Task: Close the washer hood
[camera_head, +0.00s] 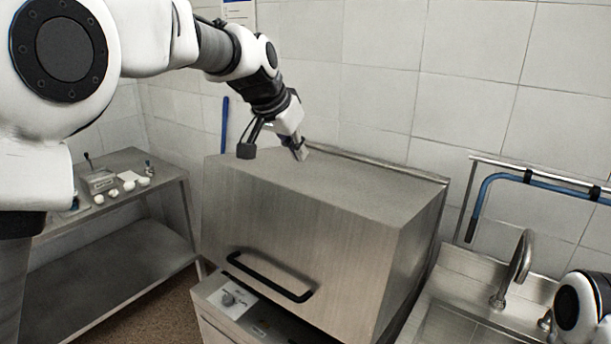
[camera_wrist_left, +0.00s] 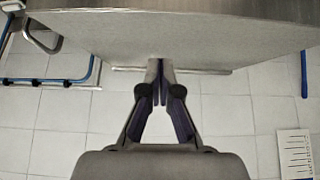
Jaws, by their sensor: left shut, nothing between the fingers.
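The washer hood (camera_head: 300,225) is a large brushed-metal box with a black bar handle (camera_head: 270,277) low on its front. In the left wrist view the shut fingertips (camera_wrist_left: 160,66) reach the edge of the hood's grey top (camera_wrist_left: 190,38). My right gripper is out of view.
A metal shelf table (camera_head: 115,235) with small white items stands left. A sink with a faucet (camera_head: 513,268) and a blue hose (camera_head: 483,197) is at the right. The tiled wall (camera_head: 385,85) is close behind the hood.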

